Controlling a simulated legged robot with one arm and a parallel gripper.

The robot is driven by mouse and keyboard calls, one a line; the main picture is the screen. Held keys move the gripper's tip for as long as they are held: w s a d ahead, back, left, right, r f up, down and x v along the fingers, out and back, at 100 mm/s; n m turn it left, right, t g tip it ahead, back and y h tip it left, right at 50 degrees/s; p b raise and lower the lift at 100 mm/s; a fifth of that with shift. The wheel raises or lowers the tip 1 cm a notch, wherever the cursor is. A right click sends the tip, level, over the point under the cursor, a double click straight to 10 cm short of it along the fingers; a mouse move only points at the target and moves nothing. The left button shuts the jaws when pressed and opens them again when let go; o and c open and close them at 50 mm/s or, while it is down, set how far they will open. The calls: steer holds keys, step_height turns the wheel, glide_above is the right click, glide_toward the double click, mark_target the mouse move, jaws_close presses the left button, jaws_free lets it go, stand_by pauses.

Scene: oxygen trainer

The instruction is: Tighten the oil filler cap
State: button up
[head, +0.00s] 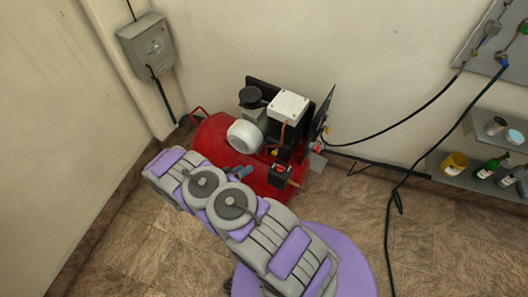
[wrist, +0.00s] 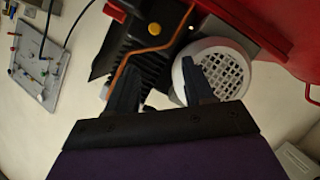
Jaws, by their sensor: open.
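A red air compressor (head: 215,140) stands on the floor by the wall, with a black pump block and a white round motor cover (head: 245,136). In the wrist view a round yellow cap (wrist: 154,29) sits on the black finned pump block (wrist: 150,60), beside a copper pipe. I cannot tell for sure that it is the oil filler cap. A small yellow spot also shows low between the fingers. My gripper (wrist: 158,76) is open and empty, its dark fingers pointing at the pump and the white motor grille (wrist: 213,70). My arm partly hides the compressor in the head view.
A grey switch box (head: 147,45) hangs on the left wall. At the right, shelves (head: 490,178) hold bottles and jars below a wall panel (head: 492,40). Black hoses (head: 392,190) run from the panel towards the compressor and down to the floor.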

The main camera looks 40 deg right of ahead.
steer(key=b, duration=0.4)
glide_toward(273, 154)
steer(key=x, duration=0.9)
steer(key=shift+w+d, duration=0.15)
jaws_close()
